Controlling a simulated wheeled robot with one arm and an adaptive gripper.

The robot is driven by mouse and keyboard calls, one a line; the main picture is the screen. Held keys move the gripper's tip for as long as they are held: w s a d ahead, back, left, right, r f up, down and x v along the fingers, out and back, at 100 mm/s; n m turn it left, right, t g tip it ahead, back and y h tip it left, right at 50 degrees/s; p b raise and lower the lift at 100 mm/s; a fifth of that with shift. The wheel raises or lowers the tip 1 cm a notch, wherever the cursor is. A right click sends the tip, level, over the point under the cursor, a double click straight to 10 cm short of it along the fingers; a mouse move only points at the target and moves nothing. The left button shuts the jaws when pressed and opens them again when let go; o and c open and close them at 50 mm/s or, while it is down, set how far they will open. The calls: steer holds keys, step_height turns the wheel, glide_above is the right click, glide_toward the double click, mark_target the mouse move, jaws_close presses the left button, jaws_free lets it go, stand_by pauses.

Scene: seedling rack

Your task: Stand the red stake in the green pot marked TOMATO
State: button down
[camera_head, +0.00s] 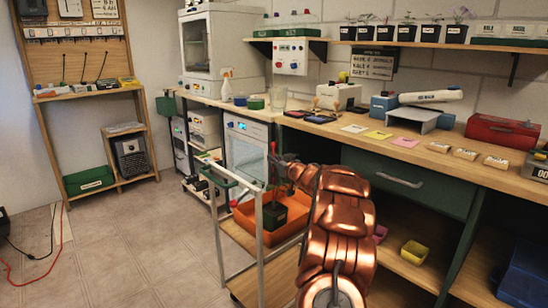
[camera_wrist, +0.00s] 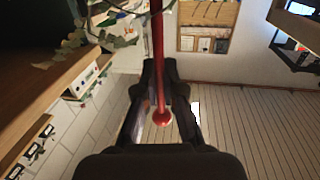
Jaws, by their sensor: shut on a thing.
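The red stake (camera_head: 273,150) stands roughly upright above the cart in the head view. In the wrist view the stake (camera_wrist: 157,40) runs between the fingers, with a round red knob at its near end. My gripper (camera_head: 277,161) is shut on the stake; its fingers also show in the wrist view (camera_wrist: 160,75). A dark pot (camera_head: 274,216) stands in the orange tray below my gripper. Its marking is not readable, and I cannot tell whether it is the green TOMATO pot. I cannot tell whether the stake's lower end touches it.
The orange tray (camera_head: 245,222) sits on a wheeled cart with a metal frame (camera_head: 219,235). The workbench (camera_head: 450,165) stands behind and to the right, with a shelf (camera_head: 400,43) of potted seedlings above. Green leaves (camera_wrist: 110,35) show near the stake in the wrist view. The floor at left is mostly clear.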

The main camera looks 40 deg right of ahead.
steer(key=shift+f+b, duration=0.35)
steer(key=shift+f, duration=1.5)
steer(key=c, duration=1.2)
jaws_free()
steer(key=shift+s, duration=0.1)
steer(key=s, duration=0.4)
steer(key=s+a, duration=0.1)
steer(key=s, duration=0.2)
steer(key=s+a, duration=0.1)
steer(key=s, duration=0.3)
steer(key=shift+s+r, duration=0.15)
steer(key=shift+s, duration=0.15)
